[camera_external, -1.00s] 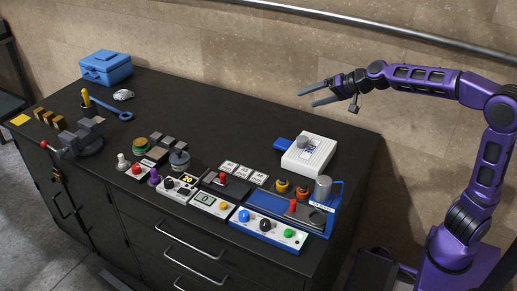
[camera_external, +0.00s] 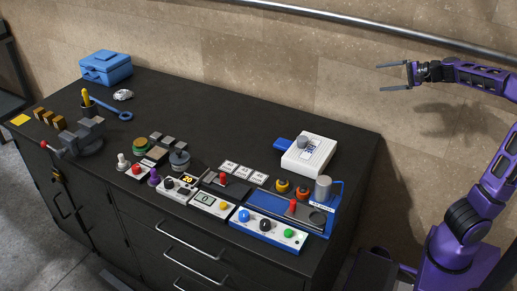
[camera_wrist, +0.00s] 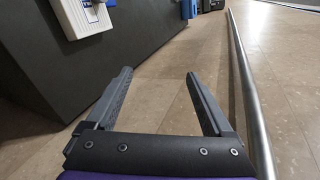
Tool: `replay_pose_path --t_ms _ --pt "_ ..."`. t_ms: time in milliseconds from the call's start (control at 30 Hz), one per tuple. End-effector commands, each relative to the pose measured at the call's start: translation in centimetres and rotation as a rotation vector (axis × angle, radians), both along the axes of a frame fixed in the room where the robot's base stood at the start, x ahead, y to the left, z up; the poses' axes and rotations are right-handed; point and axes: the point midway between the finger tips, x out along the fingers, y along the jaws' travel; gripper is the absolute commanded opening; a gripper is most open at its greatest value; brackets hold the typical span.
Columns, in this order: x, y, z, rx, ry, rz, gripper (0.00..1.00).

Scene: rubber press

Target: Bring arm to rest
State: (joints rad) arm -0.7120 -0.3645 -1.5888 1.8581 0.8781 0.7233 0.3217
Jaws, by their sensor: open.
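My gripper (camera_external: 384,77) is open and empty, raised in front of the tiled wall at the upper right of the external view. Its two grey fingers point left and stand well apart. It is up and to the right of the black cabinet, clear of everything on top. In the wrist view my gripper (camera_wrist: 160,90) shows both fingers spread with nothing between them. My purple arm reaches up from the lower right and leaves the external view at its right edge.
The black cabinet top (camera_external: 215,117) holds a white device (camera_external: 308,155), a blue press station (camera_external: 270,203), control boxes, a vise (camera_external: 82,138) and a blue toolbox (camera_external: 105,67). A metal rail (camera_external: 380,25) runs along the wall; it also shows in the wrist view (camera_wrist: 245,90).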

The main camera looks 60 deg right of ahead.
Motion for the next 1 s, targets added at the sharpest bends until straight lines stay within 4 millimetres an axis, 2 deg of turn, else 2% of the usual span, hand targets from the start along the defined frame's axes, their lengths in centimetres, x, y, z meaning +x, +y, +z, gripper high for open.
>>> replay_pose_path --t_ms 33,200,333,400,433,500,667,833,1000 --pt "-3.2 -2.3 0.1 0.088 -0.035 -0.065 0.86" --pt "-11.1 -6.3 0.7 0.321 -0.14 -0.208 0.86" --pt "-16.6 -8.0 1.2 0.461 -0.223 -0.289 0.86" --pt "-18.6 -7.9 1.4 0.511 -0.254 -0.301 0.86" --pt "-18.4 -6.8 1.5 0.507 -0.247 -0.273 0.86" --pt "-16.1 -3.9 1.6 0.443 -0.201 -0.186 0.86" --pt "-12.3 2.9 1.5 0.269 -0.107 0.01 0.86" --pt "-9.3 12.3 0.6 0.003 0.008 0.273 0.86" --pt "-8.4 22.1 -1.9 -0.345 0.131 0.568 0.86"
